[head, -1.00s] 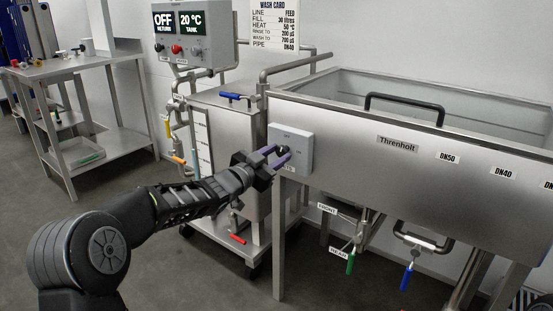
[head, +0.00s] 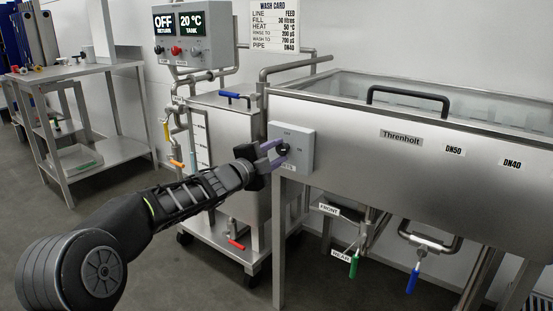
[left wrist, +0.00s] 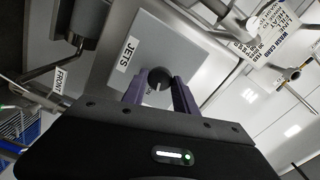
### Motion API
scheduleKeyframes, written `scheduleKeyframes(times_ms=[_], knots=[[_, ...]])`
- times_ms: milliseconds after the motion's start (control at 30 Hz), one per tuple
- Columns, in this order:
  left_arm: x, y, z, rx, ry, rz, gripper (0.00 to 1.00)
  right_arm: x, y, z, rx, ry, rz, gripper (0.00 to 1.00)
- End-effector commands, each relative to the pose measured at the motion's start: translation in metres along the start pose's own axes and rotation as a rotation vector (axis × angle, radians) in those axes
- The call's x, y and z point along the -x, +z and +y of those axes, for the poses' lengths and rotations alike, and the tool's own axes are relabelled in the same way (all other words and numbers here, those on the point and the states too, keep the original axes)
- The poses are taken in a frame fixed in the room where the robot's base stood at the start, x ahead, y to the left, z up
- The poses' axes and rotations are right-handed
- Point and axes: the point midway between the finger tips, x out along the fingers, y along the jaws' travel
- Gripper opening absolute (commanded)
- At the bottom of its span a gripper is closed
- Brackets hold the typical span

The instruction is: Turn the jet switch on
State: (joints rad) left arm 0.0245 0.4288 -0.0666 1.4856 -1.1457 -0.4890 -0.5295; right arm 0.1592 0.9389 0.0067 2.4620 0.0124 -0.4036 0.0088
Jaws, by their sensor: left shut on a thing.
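The jet switch is a grey box (head: 305,157) on the left end of the tank's front, with a dark round knob (head: 284,149). It bears small marks above and to the right of the knob. In the left wrist view the box (left wrist: 150,45) carries a JETS label and the knob (left wrist: 159,77) sits between my purple fingers. My left gripper (head: 274,151) is shut on the knob; it shows in the left wrist view too (left wrist: 159,92). I cannot read which way the knob points. My right gripper is not in view.
The steel tank (head: 360,131) labelled Threnholt fills the right, with green (head: 354,267) and blue (head: 412,281) valve handles below. A control box (head: 194,36) reading OFF and 20 °C stands above a wheeled cart with a smaller tank (head: 226,150). Floor at the lower left is clear.

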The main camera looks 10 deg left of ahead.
Motion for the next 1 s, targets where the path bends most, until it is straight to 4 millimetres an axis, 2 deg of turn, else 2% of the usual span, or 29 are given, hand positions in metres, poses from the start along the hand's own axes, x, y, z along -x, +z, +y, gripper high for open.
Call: scheduleKeyframes(times_ms=[200,433,1000], knots=[[0.0,0.001,0.003,-0.168,0.001,0.0,0.0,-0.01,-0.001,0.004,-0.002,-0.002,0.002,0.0],[0.0,0.0,0.002,-0.278,0.001,0.001,0.0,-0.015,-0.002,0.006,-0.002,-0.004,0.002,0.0],[0.0,0.0,0.002,-0.318,0.003,0.001,0.0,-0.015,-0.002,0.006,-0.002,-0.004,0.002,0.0]])
